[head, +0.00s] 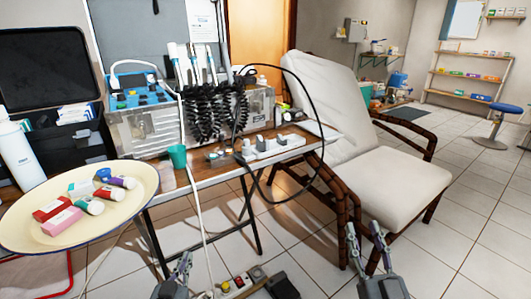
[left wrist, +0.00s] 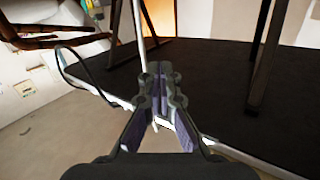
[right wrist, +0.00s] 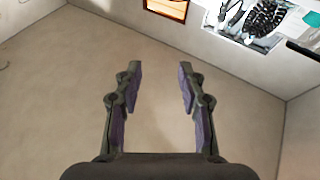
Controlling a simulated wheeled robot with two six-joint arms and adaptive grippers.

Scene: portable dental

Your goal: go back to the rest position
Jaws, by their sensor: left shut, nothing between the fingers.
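My left gripper (head: 178,272) shows at the bottom of the head view, low in front of the table. In the left wrist view its fingers (left wrist: 160,85) meet at the tips, with nothing between them. My right gripper (head: 367,240) is at the bottom right of the head view, in front of the reclining chair. In the right wrist view its fingers (right wrist: 158,85) are wide apart and empty.
A table (head: 210,175) with dental equipment stands ahead. A cream tray (head: 20,235) with several small boxes and bottles is at the left. A white reclining chair (head: 400,185) is at the right. A power strip (head: 238,283) lies low in front.

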